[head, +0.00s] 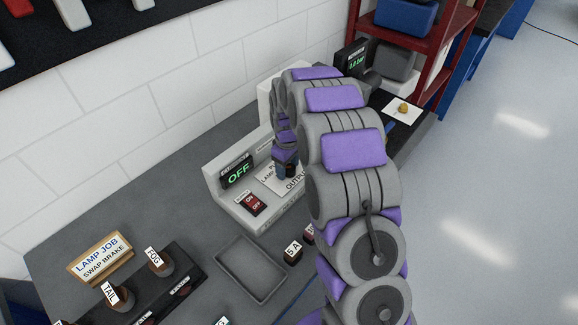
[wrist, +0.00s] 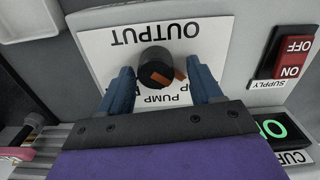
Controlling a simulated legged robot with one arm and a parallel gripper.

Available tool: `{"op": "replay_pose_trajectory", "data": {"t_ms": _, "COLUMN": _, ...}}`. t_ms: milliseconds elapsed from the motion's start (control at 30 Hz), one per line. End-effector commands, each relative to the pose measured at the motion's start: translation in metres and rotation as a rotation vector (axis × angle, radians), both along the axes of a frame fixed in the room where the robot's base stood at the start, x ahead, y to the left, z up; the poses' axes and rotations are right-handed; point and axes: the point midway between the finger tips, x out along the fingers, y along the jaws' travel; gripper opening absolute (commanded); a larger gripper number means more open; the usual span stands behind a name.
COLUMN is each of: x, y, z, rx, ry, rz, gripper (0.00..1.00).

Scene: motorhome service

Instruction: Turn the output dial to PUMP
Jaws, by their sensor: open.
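The output dial (wrist: 157,66) is a dark round knob with orange marks on its lower face. It sits on a white plate (wrist: 110,48) lettered OUTPUT, upside down in the wrist view. A PUMP label (wrist: 166,98) shows below the dial, with other lettering partly hidden by my gripper. I cannot tell which label the pointer is at. My gripper (wrist: 161,74) is open, its blue fingers on either side of the dial; contact is unclear. In the head view, my gripper (head: 287,168) is over the plate and my arm hides much of it.
A red supply switch (head: 253,203) and a green display (head: 238,174) reading OFF are on the same grey unit. An empty grey tray (head: 250,268) lies in front. Lamp holders labelled TAIL (head: 111,294) and FOG (head: 156,260) stand at lower left. A white wall rises behind.

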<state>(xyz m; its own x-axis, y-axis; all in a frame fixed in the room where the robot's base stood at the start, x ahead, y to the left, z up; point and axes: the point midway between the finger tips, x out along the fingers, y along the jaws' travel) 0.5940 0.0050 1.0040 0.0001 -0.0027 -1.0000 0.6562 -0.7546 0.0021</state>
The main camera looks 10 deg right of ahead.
Motion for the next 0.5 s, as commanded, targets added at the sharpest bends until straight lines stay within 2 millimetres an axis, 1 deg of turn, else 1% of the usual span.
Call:
{"op": "replay_pose_trajectory", "data": {"t_ms": 267, "x": 0.0001, "y": -0.0074, "z": -0.0013, "rx": 0.006, "ry": 0.000, "rz": 0.000, "gripper": 0.64}}
{"op": "replay_pose_trajectory", "data": {"t_ms": 500, "x": 0.0000, "y": -0.0053, "z": -0.0014, "rx": 0.004, "ry": 0.001, "rz": 0.000, "gripper": 0.41}}
